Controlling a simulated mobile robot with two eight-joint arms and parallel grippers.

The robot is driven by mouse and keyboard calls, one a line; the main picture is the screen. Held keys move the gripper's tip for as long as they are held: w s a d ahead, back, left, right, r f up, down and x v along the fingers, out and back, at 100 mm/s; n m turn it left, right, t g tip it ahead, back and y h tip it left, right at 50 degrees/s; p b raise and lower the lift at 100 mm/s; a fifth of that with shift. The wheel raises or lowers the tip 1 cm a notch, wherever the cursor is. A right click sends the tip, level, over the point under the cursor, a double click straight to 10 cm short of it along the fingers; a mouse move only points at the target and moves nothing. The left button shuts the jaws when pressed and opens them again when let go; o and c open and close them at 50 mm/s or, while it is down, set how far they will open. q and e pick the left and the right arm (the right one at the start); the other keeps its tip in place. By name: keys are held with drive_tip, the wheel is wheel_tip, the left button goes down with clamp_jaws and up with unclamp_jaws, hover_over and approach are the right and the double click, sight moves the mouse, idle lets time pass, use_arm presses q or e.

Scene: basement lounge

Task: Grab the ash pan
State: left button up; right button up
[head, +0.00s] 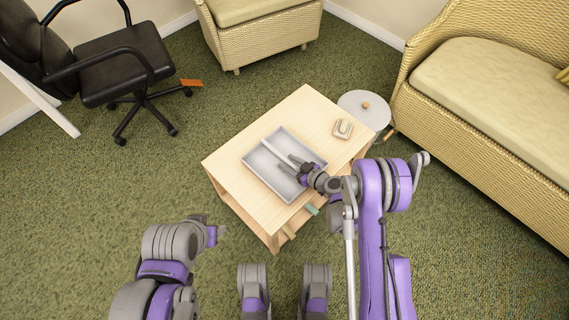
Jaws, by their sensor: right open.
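The grey rectangular tray, which looks like the ash pan (255,160), lies on the light wooden table in the head view. A long pale grey strip (272,149) lies across its inside; I cannot tell whether it is part of the pan. My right gripper (288,164) is open over the right part of the pan, its fingers pointing left. I cannot tell whether they touch the pan. My gripper and wrist hide part of the pan's right side. My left gripper (212,228) is away from the table, at its front left, and its jaw state is unclear.
The wooden table (310,105) also holds a small beige object (343,128) at the right. A round grey side table (376,103) stands close behind right. A wicker sofa (480,90) is at right, a wicker seat (262,35) behind, an office chair (125,65) at left. Green carpet is clear left.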

drive_tip(key=shift+w+a+f, duration=0.2)
drive_tip(key=shift+w+a, duration=0.15)
clamp_jaws()
idle(1.2)
